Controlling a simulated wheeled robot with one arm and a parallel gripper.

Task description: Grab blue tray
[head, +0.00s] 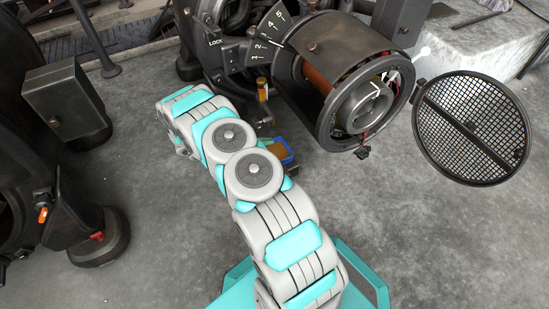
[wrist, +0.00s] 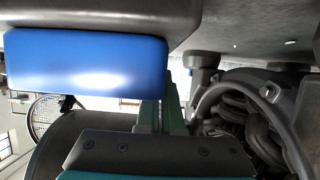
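The blue tray (head: 289,152) shows in the head view just right of my arm, on or near the floor below the large cylindrical dynamo. Part of it is hidden by my arm. In the wrist view a smooth blue side of the tray (wrist: 86,65) fills the upper left, very close to the camera. My gripper (wrist: 163,112) shows there as a dark screwed plate with teal parts below and beside the tray. A gap shows between the plate and the blue side. The fingertips are not clearly visible, and contact cannot be told.
The dynamo (head: 345,75) with its open end stands just behind the tray. Its round mesh cover (head: 472,128) hangs open at the right. A dark machine with a box (head: 66,103) stands at the left. The concrete floor (head: 440,240) at the lower right is clear.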

